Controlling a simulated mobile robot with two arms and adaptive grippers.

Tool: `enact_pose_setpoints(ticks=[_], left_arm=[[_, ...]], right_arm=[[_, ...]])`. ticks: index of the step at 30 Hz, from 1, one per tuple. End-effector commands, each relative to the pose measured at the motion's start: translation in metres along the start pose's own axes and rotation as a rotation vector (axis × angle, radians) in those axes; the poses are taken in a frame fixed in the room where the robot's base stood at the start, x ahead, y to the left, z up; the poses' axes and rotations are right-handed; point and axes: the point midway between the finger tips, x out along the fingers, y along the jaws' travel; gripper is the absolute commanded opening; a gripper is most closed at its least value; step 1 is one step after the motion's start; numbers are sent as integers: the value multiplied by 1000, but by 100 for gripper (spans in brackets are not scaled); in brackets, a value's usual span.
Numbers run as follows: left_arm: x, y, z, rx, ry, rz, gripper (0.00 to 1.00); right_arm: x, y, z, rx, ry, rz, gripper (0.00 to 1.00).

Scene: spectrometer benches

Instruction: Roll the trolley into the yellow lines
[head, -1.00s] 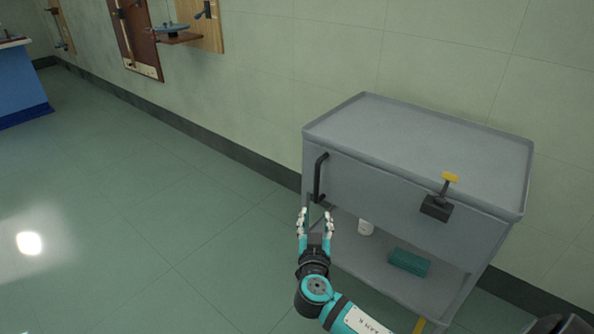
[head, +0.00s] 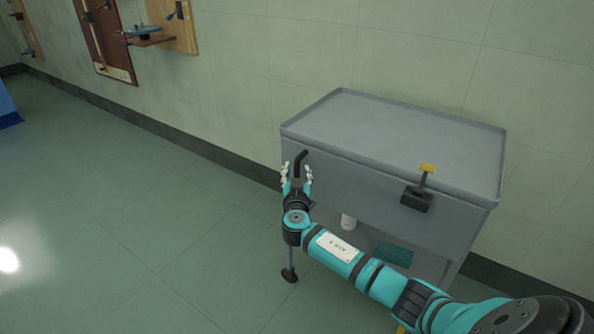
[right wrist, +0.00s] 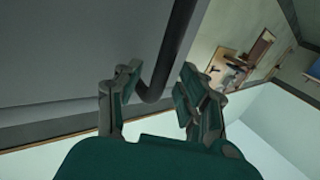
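The grey trolley (head: 400,135) stands against the wall, its flat top empty. A black bar handle (head: 301,158) is on the left of its front panel. A black box with a yellow-tipped lever (head: 417,198) is on the right. My right gripper (head: 297,174) is open at the handle. In the right wrist view, the dark handle (right wrist: 172,60) runs down between the open fingers (right wrist: 158,85), not clamped. My left gripper is out of view. A sliver of yellow (head: 401,328) shows low under my right arm; I cannot tell whether it is a floor line.
A white container (head: 348,222) and a teal box (head: 393,254) are on the lower shelf. A black caster (head: 289,274) shows at the trolley's left. Wall-mounted boards with instruments (head: 150,30) hang at upper left. The green floor (head: 130,220) on the left is clear.

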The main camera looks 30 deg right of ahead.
Motion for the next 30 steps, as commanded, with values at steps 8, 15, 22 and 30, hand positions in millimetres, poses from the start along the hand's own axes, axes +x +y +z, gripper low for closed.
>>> enact_pose_setpoints(ticks=[8,15,22,30], left_arm=[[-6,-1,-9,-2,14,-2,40],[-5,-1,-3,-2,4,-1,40],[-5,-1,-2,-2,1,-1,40],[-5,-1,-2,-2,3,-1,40]], right_arm=[[16,0,0,-1,0,0,40],[15,0,0,-1,-1,0,36],[15,0,0,-1,-1,0,6],[15,0,0,-1,-1,0,0]])
